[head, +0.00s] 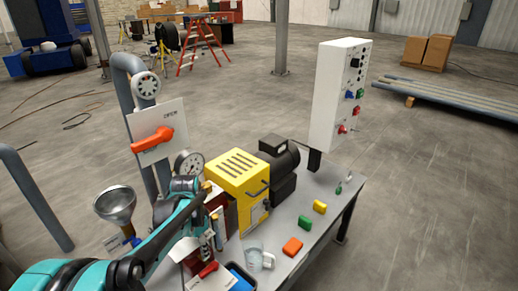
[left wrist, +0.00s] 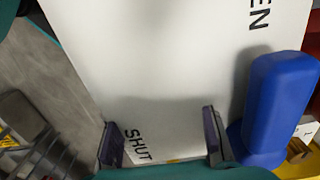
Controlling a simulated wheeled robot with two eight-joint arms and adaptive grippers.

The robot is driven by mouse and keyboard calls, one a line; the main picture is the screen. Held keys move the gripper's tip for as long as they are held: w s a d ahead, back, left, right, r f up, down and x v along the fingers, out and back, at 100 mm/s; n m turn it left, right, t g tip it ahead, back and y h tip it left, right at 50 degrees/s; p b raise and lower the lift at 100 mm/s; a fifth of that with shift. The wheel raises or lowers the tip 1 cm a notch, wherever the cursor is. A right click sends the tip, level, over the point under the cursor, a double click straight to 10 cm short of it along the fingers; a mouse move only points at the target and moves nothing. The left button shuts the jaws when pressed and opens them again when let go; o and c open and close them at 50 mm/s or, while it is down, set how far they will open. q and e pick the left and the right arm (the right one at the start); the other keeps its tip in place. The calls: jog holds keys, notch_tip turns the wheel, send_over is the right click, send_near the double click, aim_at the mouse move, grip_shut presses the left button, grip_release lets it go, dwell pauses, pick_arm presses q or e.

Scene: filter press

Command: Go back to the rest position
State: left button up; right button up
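My left arm comes in from the lower left in the head view, and its gripper end (head: 186,190) is over the bench beside the yellow machine. Its fingertips are hard to make out there. In the left wrist view the two dark fingertips of my left gripper (left wrist: 162,142) stand apart with nothing between them. A white plate (left wrist: 170,60) lettered "SHUT" and, partly cut off, "EN" fills most of that view. A blue handle (left wrist: 277,100) stands to the right of the fingers, apart from the grip. My right gripper is in neither view.
The bench (head: 320,210) carries a yellow machine (head: 238,178), a beaker (head: 253,255) and several coloured blocks. A white control box (head: 338,95) stands at its back. A plate with an orange lever (head: 153,140), a gauge (head: 188,163) and a funnel (head: 116,205) are near my arm.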

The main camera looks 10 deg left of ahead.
pick_arm(q)
jog(key=s+d+r+n+t, duration=0.5)
jog(key=s+d+n+t, duration=0.1)
jog(key=s+d, duration=0.5)
jog(key=shift+s+d+r+t, duration=0.15)
jog(key=shift+s+d+t, duration=0.1)
jog(key=shift+s+t, duration=0.5)
